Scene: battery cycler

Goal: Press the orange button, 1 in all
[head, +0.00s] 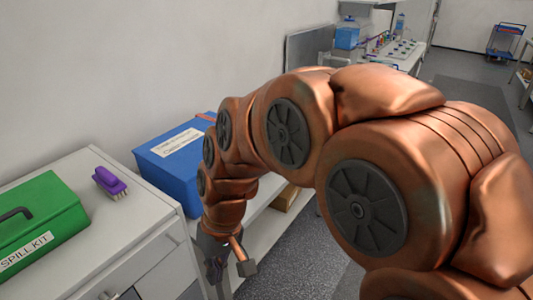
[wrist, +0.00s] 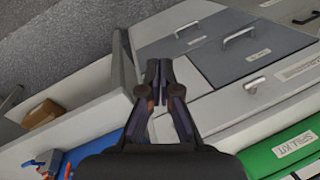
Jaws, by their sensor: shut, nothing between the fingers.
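I cannot make out an orange button in either view. My gripper (head: 217,270) hangs low at the end of my copper arm in the head view, beside the front of the white cabinet. In the wrist view its fingers (wrist: 157,72) are shut with their tips together and nothing between them. Beyond the tips are the cabinet's drawer fronts and the grey floor. My arm hides much of the middle and right of the head view.
A green spill kit (head: 40,220) and a purple brush (head: 110,183) sit on the white cabinet (head: 125,235). A blue labelled box (head: 170,175) stands beside it. A cardboard box (wrist: 42,113) is on a lower shelf. A far bench (head: 405,62) holds small items. A blue cart (head: 504,42) stands far right.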

